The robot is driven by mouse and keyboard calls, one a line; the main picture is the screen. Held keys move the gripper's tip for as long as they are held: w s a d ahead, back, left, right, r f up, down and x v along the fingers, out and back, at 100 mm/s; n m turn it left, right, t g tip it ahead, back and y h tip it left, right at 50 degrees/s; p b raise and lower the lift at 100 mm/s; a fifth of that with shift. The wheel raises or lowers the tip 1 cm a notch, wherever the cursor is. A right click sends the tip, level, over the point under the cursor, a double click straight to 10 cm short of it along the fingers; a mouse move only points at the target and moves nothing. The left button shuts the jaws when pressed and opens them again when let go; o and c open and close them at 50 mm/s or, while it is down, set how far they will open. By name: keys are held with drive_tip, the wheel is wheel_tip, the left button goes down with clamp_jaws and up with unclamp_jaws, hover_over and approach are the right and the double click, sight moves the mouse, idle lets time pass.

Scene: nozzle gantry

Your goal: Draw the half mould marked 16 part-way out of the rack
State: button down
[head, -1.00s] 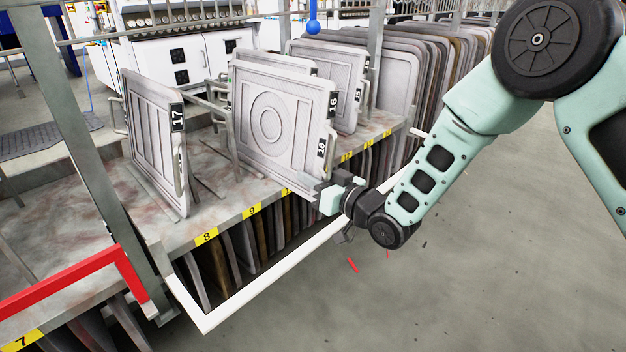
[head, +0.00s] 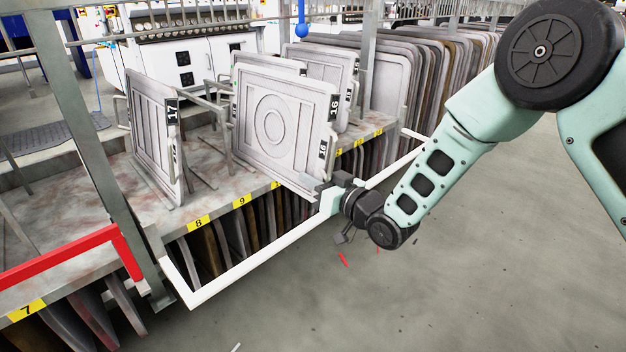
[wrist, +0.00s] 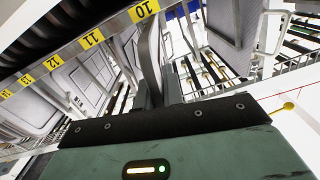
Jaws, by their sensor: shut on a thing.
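The half mould marked 16 (head: 272,125) is a pale grey upright plate with a ringed circle on its face, standing in the rack. Its near lower corner overhangs the rack's front edge. Black labels reading 16 show along its right edge. My gripper (head: 322,190) is at that lower near corner, shut on the mould's handle. In the wrist view, a curved grey handle (wrist: 150,60) runs down between my jaws (wrist: 158,95). The fingertips are partly hidden in both views.
A half mould marked 17 (head: 155,140) stands to the left, with bare shelf between. More plates (head: 400,65) stand close behind to the right. A white rail (head: 245,268) runs along the rack front, and a red bar (head: 70,268) is at left. The floor (head: 480,260) at right is open.

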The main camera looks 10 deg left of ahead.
drive_tip(key=c, duration=1.5)
unclamp_jaws()
drive_tip(key=shift+o, duration=0.2)
drive_tip(key=p+v, duration=0.7)
drive_tip(key=v, duration=1)
drive_tip(key=shift+s+d, duration=0.15)
drive_tip(key=shift+s, duration=0.05)
drive_tip(key=s+a+r+n+g+h+p, duration=0.1)
drive_tip(key=s+a+r+g+h+p, duration=0.2)
drive_tip(key=r+h, duration=0.4)
drive_tip(key=s+d+r+m+g+h+p, duration=0.1)
drive_tip(key=s+d+r+g+h+p, duration=0.3)
drive_tip(key=s+r, duration=0.55)
drive_tip(key=s+d+r+g+h+p, duration=0.2)
drive_tip(key=s+d+r+g+p, duration=0.3)
drive_tip(key=s, duration=0.8)
wheel_tip(320, 180, up, 37)
drive_tip(key=p, duration=3.5)
drive_tip(key=shift+d+t, duration=0.3)
drive_tip(key=shift+d, duration=0.15)
